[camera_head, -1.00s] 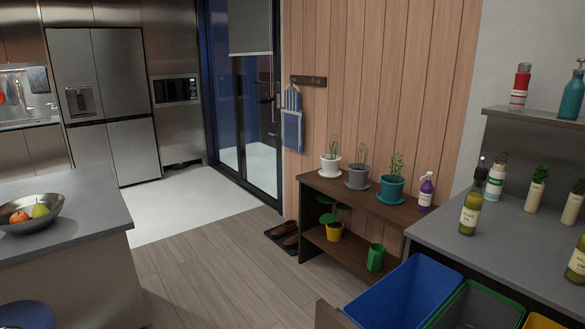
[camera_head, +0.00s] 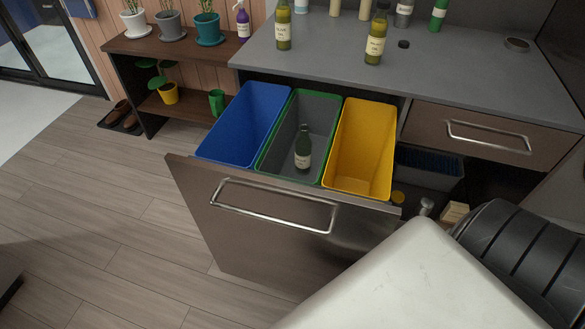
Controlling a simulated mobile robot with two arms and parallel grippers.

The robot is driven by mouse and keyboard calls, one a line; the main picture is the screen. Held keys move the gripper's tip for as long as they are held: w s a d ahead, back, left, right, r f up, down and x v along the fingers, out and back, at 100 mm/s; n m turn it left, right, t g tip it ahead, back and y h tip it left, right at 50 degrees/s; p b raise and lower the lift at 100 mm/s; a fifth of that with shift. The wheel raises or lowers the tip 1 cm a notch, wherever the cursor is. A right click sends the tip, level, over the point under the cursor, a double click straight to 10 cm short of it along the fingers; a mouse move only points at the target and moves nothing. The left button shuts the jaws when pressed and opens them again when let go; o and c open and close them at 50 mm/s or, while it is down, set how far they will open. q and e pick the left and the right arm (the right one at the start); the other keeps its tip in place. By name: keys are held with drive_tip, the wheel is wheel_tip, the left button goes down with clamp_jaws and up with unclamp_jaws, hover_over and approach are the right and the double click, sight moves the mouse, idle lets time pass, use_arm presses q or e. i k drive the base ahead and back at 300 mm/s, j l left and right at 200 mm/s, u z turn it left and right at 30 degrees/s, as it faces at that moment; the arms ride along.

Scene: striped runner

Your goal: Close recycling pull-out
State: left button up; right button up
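The recycling pull-out (camera_head: 270,245) stands open below the grey counter, its brown front panel pulled well out into the room. A metal bar handle (camera_head: 272,207) runs across the panel. The pull-out carries a blue bin (camera_head: 243,125), a grey bin with a green rim (camera_head: 298,118) and a yellow bin (camera_head: 360,140). My white and black body parts fill the lower right. Neither gripper is in view.
A grey counter (camera_head: 470,85) with several bottles lies above the pull-out. A shut drawer (camera_head: 490,133) is to the right, over an open space with a dark container (camera_head: 430,170). A plant shelf (camera_head: 165,50) stands left. The wooden floor (camera_head: 110,220) is clear at left.

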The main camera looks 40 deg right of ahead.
sight(262, 222)
drive_tip(key=l+z, duration=0.2)
drive_tip(key=z, duration=0.15)
drive_tip(key=l+z, duration=0.2)
drive_tip(key=z, duration=0.2)
drive_tip(key=k, duration=0.05)
